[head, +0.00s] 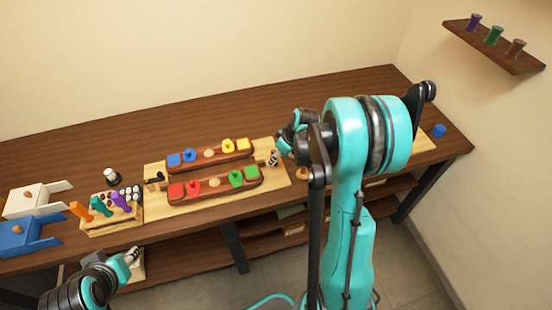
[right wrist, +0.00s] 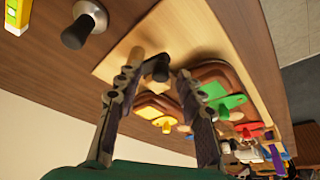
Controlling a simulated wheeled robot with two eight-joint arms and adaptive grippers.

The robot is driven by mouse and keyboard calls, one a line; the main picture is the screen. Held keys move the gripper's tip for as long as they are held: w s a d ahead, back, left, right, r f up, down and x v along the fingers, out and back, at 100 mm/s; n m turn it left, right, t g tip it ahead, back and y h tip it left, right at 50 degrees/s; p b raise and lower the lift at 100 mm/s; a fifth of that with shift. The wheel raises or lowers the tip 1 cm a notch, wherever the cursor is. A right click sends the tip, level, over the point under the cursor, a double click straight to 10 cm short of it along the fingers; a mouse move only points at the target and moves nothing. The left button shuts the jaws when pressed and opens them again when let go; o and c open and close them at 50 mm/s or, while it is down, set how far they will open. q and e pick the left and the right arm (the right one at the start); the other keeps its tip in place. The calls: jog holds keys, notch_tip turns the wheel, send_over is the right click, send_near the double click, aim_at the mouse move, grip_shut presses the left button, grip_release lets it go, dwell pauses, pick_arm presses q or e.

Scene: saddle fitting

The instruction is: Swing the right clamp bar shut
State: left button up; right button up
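The light wooden board (head: 280,178) lies on the bench with two brown saddles, the rear (head: 210,154) and the front (head: 215,185), carrying coloured blocks. A dark clamp part (head: 155,181) shows at the board's left end. My right gripper (head: 273,158) is at the board's right end. In the right wrist view its fingers (right wrist: 160,80) stand apart, with a black knob (right wrist: 160,68) between their tips; I cannot tell whether they touch it. The rest of the right clamp bar is largely hidden by the fingers. My left gripper (head: 132,256) hangs at the bench's front edge, away from the board.
A tool rack (head: 108,222) with coloured handles and two bins, white (head: 30,202) and blue (head: 25,240), stand at the left. A black-and-white knobbed piece (head: 112,176) is behind the rack. A wall shelf (head: 490,48) holds several spools. The rear of the bench is clear.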

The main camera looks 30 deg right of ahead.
jog(key=shift+w+a+f, duration=0.15)
jog(key=shift+f, duration=0.3)
grip_shut()
